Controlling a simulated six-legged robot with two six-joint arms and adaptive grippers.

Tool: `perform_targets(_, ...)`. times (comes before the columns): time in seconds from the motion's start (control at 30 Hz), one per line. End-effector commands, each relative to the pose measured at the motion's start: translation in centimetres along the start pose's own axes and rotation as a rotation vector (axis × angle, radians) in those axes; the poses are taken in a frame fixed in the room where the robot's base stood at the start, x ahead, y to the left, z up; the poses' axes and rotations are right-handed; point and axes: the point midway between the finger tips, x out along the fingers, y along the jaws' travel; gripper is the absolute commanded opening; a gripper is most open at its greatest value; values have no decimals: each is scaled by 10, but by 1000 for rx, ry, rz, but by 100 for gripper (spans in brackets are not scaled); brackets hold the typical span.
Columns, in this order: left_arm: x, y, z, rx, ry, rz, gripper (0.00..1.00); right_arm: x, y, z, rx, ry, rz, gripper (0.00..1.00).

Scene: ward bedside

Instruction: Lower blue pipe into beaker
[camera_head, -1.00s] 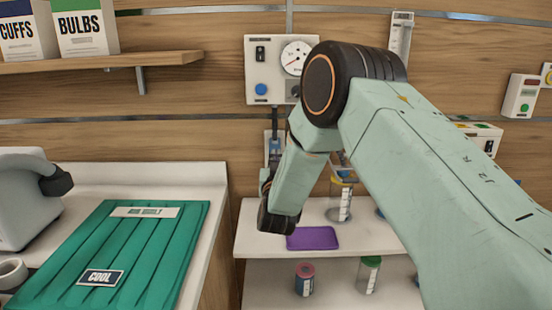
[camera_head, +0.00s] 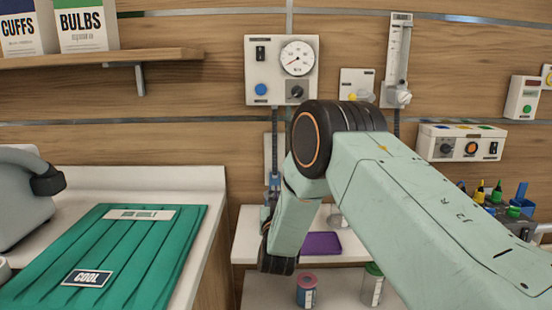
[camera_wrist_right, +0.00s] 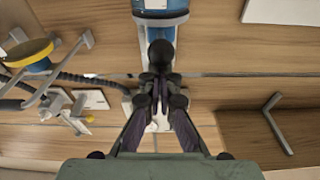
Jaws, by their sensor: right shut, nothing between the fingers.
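My right gripper (camera_wrist_right: 158,88) shows in the right wrist view with its dark fingers closed together and nothing between them. In the head view it is mostly hidden by my right wrist. A blue-and-white cylinder (camera_wrist_right: 160,22) lies just beyond the fingertips in the wrist view; I cannot tell whether it is the blue pipe. A small blue part (camera_head: 274,182) shows beside my wrist in the head view, below a dark vertical tube. A clear vessel (camera_head: 336,220), perhaps the beaker, stands on the shelf, mostly hidden by my right arm. My left gripper is out of view.
A purple tray (camera_head: 322,243) lies on the white shelf below my wrist. A red-capped jar (camera_head: 306,288) and a green-capped jar (camera_head: 373,284) stand on the lower shelf. A gauge panel (camera_head: 282,70) is on the wall. A green pad (camera_head: 110,255) covers the left counter.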

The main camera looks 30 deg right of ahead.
Motion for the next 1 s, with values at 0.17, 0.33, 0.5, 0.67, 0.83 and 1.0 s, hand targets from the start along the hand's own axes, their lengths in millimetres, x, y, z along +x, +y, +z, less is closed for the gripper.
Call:
perform_targets(0.17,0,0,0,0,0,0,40,-3,1,6,-5,-17,-1,0)
perform_targets(0.33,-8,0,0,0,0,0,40,2,0,-4,-4,-15,-1,0)
perform_targets(0.5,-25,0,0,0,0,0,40,15,-3,-35,1,-4,-3,0)
perform_targets(0.67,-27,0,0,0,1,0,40,-6,-4,-37,-3,-7,-6,0)
perform_targets(0.83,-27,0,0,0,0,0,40,-38,-5,-37,-3,-5,-7,0)
perform_targets(1.0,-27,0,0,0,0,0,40,-66,-5,-38,-1,-2,-7,0)
